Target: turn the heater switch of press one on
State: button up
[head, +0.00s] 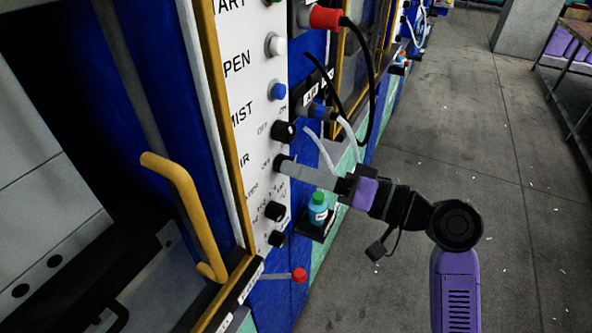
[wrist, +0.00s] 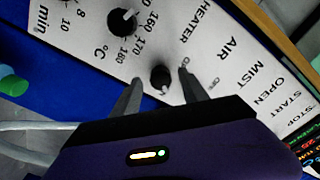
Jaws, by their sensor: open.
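Press one's white control panel (head: 257,120) is on the left in the head view, and the wrist view shows its printed face (wrist: 80,30). The HEATER switch, a small black round knob (wrist: 160,77) with a white mark, shows in the wrist view below the HEATER label. My gripper (wrist: 159,76) is open, with one finger on each side of this knob in the picture. I cannot tell whether the fingers touch it. The on/off position is unclear.
The AIR knob (head: 284,132) is just above my gripper, and two more black knobs (head: 275,211) are below. A blue bottle (head: 318,208) stands on a black shelf nearby. A yellow handle (head: 185,210) and red-ended lever (head: 299,275) protrude.

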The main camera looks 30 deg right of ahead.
jog(key=b+v, duration=0.1)
jog(key=v, duration=0.5)
dwell(0.4)
